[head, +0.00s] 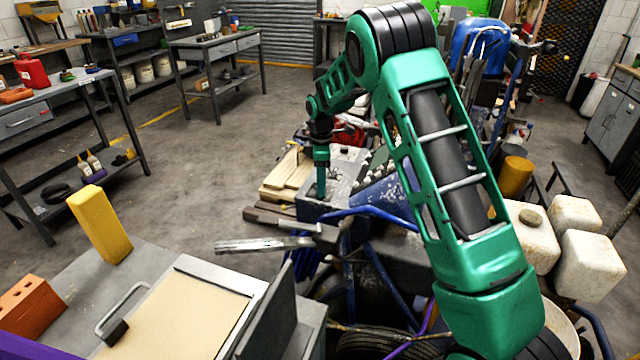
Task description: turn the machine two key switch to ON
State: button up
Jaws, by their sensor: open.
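My green arm reaches away from me, and its far end points down at a grey box-shaped unit (346,163) in the middle of the head view. My gripper (320,192) is at that end, small and partly blended with the unit; it is open, and I see nothing held. It is over or beside the near left part of the unit; whether it touches cannot be told. Small pale and dark details show on the unit's top, too small to read. I cannot make out a key switch, its position, or which machine is number two.
A grey metal bar (260,244) and blue tubing (375,212) stand nearer than the unit. Wooden planks (287,172) lie left of it. White containers (592,265) crowd the right. A yellow block (99,224) stands on the near left surface. Open floor (200,165) lies to the left.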

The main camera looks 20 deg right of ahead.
jog(key=shift+c, duration=0.4)
jog(key=c, duration=1)
jog(key=shift+m, duration=0.3)
jog(key=m, duration=0.5)
jog(key=shift+r+m, duration=0.1)
jog(key=shift+m, duration=0.2)
jog(key=m, duration=0.5)
jog(key=shift+m, duration=0.3)
jog(key=o, duration=1.1)
